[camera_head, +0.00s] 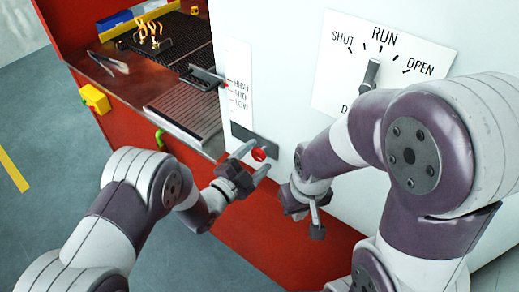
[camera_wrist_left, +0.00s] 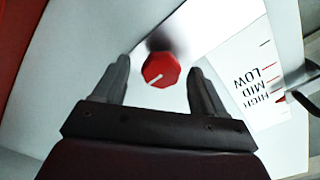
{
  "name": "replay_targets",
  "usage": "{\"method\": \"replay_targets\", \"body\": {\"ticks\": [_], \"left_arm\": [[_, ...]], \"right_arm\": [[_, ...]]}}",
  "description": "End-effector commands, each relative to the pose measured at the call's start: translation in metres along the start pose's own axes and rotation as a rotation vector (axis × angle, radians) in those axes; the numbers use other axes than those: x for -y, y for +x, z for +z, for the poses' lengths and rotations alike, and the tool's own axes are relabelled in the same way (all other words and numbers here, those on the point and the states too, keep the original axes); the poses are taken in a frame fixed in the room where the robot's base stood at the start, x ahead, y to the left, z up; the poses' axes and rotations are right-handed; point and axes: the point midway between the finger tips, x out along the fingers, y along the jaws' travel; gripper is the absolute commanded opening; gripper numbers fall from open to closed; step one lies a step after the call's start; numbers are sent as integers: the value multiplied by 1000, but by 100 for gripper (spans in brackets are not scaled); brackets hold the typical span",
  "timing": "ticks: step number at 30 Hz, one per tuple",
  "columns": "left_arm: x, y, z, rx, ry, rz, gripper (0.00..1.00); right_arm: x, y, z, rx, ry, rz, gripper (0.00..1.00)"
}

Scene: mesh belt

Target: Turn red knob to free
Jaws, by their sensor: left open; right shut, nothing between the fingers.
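The red knob (camera_head: 258,154) sits low on the white panel, below a dark plate. In the left wrist view the red knob (camera_wrist_left: 161,69) is octagonal with a white pointer line slanting toward the lower left of the picture. My left gripper (camera_head: 254,160) is open, with one finger on each side of the knob. In the wrist view its fingertips (camera_wrist_left: 158,66) flank the knob with visible gaps on both sides. No marking reading "free" is legible. My right gripper (camera_head: 316,228) is shut and empty, hanging in front of the panel to the right of the knob.
A HIGH/MID/LOW scale (camera_head: 238,90) with a dark lever (camera_head: 205,77) is above the knob. A SHUT/RUN/OPEN dial (camera_head: 371,75) is at upper right, partly hidden by my right arm. A green handle (camera_head: 160,138), yellow box (camera_head: 95,98) and tongs (camera_head: 108,62) are at left.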

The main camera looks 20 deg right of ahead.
Motion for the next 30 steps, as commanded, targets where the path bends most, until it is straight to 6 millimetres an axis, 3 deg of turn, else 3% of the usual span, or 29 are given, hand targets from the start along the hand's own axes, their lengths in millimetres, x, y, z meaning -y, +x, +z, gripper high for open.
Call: {"method": "replay_targets", "body": {"ticks": [6,14,17,19,20,30], "left_arm": [[0,20,0,1,0,1,71],[0,22,1,2,0,0,71],[0,22,1,2,0,0,45],[0,22,1,2,0,0,22],[0,22,1,2,0,0,17],[-1,22,1,1,-39,0,16]], "right_arm": [[0,-6,-1,0,0,0,0],[0,-5,0,0,0,0,0],[0,-5,0,0,0,0,0],[0,-5,0,0,0,0,0],[0,-5,0,0,0,0,0],[0,-1,0,0,0,0,0]]}}
